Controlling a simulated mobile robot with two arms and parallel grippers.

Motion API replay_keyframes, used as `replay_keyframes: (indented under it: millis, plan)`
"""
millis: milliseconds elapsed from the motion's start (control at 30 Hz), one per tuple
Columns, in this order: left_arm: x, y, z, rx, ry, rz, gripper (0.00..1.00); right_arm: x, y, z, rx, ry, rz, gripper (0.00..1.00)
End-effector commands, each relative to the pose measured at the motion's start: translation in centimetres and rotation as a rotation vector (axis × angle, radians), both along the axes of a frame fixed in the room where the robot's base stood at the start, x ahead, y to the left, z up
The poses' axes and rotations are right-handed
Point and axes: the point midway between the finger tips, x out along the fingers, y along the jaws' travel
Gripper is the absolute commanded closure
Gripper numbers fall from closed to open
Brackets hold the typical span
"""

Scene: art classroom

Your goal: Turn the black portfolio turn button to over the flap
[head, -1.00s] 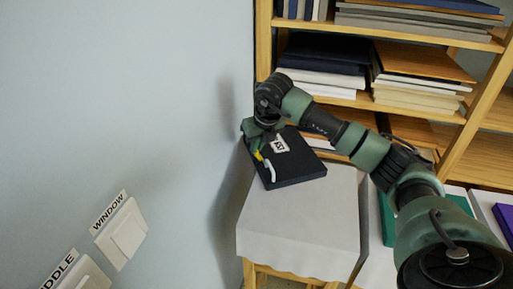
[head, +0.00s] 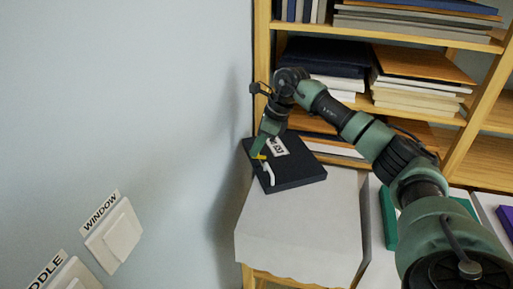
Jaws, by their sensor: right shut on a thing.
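The black portfolio (head: 303,174) lies flat on a grey-covered stool against the wall, with a white label (head: 277,146) on its top. A white, slightly bent piece, which looks like the turn button (head: 268,174), lies on its left part and points toward the near edge. My right gripper (head: 259,157) reaches down from above with yellow at its fingertips. It is shut at the far end of the white piece. The fingers hide that end, and the flap's edge is hard to make out. My left gripper is not in view.
The grey-covered stool top (head: 298,225) is bare in front of the portfolio. A wooden shelf (head: 396,104) with books and boards stands behind. A green item (head: 389,219) lies to the right. Labelled wall switches (head: 113,234) are at the lower left.

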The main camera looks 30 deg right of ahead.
Motion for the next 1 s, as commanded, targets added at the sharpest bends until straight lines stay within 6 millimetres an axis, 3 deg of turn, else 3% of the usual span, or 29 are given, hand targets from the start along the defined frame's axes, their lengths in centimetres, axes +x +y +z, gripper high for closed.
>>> replay_keyframes:
  millis: [500, 1000]
  plan:
    - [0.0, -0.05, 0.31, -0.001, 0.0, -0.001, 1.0, 0.23, -0.12, 0.08, -0.001, 0.0, 0.392, 1.0]
    - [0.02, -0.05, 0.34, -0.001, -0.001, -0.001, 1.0, 0.23, -0.15, 0.0, -0.002, 0.0, 0.499, 1.0]
